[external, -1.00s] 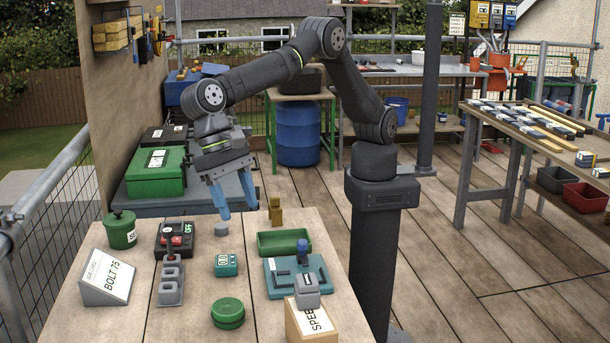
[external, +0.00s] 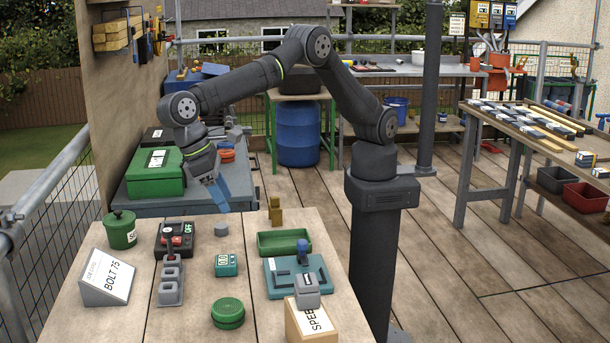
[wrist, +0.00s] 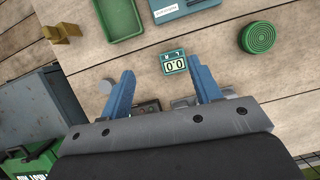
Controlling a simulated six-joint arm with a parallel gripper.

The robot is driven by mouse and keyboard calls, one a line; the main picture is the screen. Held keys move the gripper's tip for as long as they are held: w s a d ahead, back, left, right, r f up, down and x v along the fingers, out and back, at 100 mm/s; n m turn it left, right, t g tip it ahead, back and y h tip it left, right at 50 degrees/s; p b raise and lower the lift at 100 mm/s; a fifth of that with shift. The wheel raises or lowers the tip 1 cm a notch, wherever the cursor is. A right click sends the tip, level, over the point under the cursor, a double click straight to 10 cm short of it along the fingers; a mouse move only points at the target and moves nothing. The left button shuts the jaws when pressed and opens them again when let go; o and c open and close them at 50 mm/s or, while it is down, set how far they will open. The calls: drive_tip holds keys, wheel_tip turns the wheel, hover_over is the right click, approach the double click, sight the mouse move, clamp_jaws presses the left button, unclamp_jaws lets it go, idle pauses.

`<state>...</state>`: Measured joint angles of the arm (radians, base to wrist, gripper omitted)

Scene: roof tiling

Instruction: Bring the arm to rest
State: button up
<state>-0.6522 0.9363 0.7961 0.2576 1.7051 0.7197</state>
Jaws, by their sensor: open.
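My gripper (external: 222,205) hangs above the far edge of the wooden workbench (external: 190,300), beside the green case, with its blue fingers pointing down. In the wrist view my gripper (wrist: 161,84) has its two blue fingers well apart, with nothing held between them. Beyond the fingertips lies a small teal counter (wrist: 173,62) showing "00"; it also shows in the external view (external: 227,264).
On the bench are a green tray (external: 284,242), a teal plate (external: 290,280) with a blue knob, a round green lid (external: 228,313), a switch box (external: 175,238), a green pot (external: 120,230) and a "BOLT 75" sign (external: 106,277). A green case (external: 155,172) stands behind.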

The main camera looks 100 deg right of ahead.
drive_tip(key=shift+w+d+f+n+h, duration=0.15)
drive_tip(key=shift+d+f+n+h, duration=0.1)
drive_tip(key=shift+d+n, duration=0.45)
drive_tip(key=shift+w+d+f+n+h, duration=0.1)
drive_tip(key=shift+d+n+h, duration=0.15)
drive_tip(key=shift+d+n, duration=0.4)
